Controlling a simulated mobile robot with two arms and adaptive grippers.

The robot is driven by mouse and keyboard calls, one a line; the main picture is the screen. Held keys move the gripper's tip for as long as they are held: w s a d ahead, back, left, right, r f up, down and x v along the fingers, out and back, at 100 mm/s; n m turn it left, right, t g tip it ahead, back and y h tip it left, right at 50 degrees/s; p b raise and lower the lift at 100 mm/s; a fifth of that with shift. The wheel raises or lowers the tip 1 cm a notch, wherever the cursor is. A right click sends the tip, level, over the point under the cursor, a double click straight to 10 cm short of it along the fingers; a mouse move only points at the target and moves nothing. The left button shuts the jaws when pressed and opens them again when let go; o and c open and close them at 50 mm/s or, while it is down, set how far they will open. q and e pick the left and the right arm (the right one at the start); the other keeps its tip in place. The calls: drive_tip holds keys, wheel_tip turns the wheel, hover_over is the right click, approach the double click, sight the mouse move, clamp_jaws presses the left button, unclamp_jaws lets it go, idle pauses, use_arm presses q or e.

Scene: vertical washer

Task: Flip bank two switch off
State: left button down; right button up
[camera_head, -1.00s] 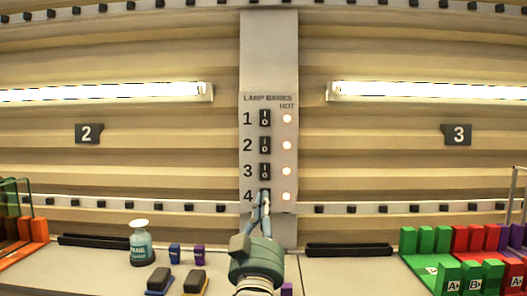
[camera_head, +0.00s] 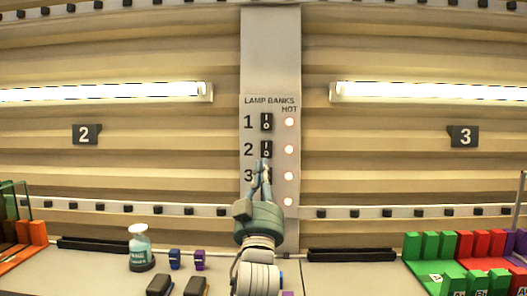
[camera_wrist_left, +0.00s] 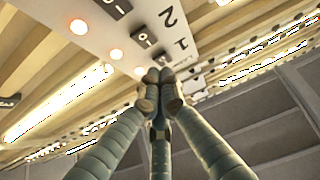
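The bank two switch (camera_head: 267,149) is a black rocker beside the number 2 on the grey LAMP BANKS panel (camera_head: 270,50). Its round indicator (camera_head: 290,149) glows. My left gripper (camera_head: 262,164) is in front of the panel, with its tips just below the bank two switch and partly covering switch three. In the left wrist view, the gripper (camera_wrist_left: 161,79) has its fingertips together and nothing visible between them. Whether the tips touch the panel cannot be told.
Switch one (camera_head: 267,122) sits directly above. Lit tubes (camera_head: 105,92) (camera_head: 430,93) flank the panel. On the counter below stand a bottle (camera_head: 140,248), dark blocks and green and red racks (camera_head: 428,245). The space before the panel's upper part is clear.

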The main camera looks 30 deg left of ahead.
sight(264, 146)
use_arm(q)
drive_tip(key=w+a+p, duration=0.1)
drive_tip(key=w, duration=0.1)
drive_tip(key=w+a+r+p, duration=0.1)
drive_tip(key=w, duration=0.1)
drive_tip(key=w+a, duration=0.1)
drive_tip(key=w, duration=0.1)
drive_tip(key=shift+a+r+p, duration=0.2)
drive_tip(key=shift+a+p, duration=0.1)
drive_tip(key=shift+p, duration=0.1)
use_arm(e)
drive_tip(key=s+r, duration=0.2)
drive_tip(key=r, duration=0.1)
drive_tip(key=shift+s+d+r, duration=0.2)
drive_tip(key=shift+d, duration=0.15)
drive_tip(key=shift+w, duration=0.25)
